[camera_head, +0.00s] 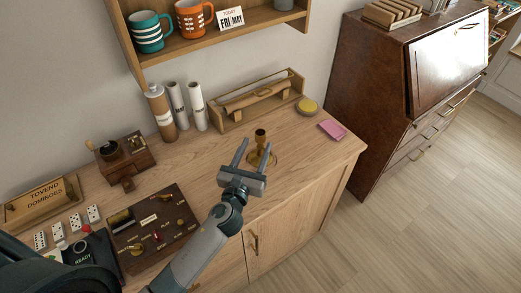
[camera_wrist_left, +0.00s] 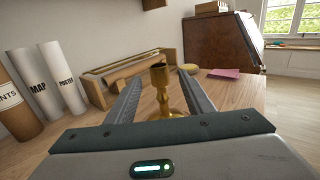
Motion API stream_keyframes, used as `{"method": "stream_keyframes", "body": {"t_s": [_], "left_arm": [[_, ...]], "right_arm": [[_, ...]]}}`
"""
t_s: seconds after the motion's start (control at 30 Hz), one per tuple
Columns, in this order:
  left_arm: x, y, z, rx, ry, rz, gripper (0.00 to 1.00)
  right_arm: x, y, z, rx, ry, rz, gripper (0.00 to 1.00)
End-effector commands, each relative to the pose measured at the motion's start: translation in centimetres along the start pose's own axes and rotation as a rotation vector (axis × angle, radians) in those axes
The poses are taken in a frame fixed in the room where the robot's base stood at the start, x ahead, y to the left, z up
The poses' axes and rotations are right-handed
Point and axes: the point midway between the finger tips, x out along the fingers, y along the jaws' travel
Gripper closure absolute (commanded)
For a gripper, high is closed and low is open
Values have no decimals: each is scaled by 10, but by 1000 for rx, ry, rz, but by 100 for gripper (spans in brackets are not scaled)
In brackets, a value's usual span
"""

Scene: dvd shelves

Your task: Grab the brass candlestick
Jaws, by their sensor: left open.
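The brass candlestick (camera_head: 261,146) stands upright on the wooden cabinet top, right of the middle. It also shows in the left wrist view (camera_wrist_left: 160,80), between my two fingers from that angle, with its lower part partly covered by the gripper. My left gripper (camera_head: 254,148) is open and empty. Its fingers point toward the candlestick and one lies on each side of it in the head view. I cannot tell whether a finger touches it. My right gripper is not in view.
A switch box (camera_head: 153,227) and coffee grinder (camera_head: 122,158) lie left. A shelf (camera_head: 225,36) hangs above.

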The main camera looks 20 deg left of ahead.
Motion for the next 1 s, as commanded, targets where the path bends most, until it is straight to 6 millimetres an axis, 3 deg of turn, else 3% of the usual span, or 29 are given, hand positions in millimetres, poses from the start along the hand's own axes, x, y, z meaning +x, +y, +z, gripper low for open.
{"method": "stream_keyframes", "body": {"t_s": [0.53,1.0], "left_arm": [[11,0,1,0,0,0,52],[58,1,0,0,0,0,52]], "right_arm": [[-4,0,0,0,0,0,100],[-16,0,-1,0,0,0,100]]}}
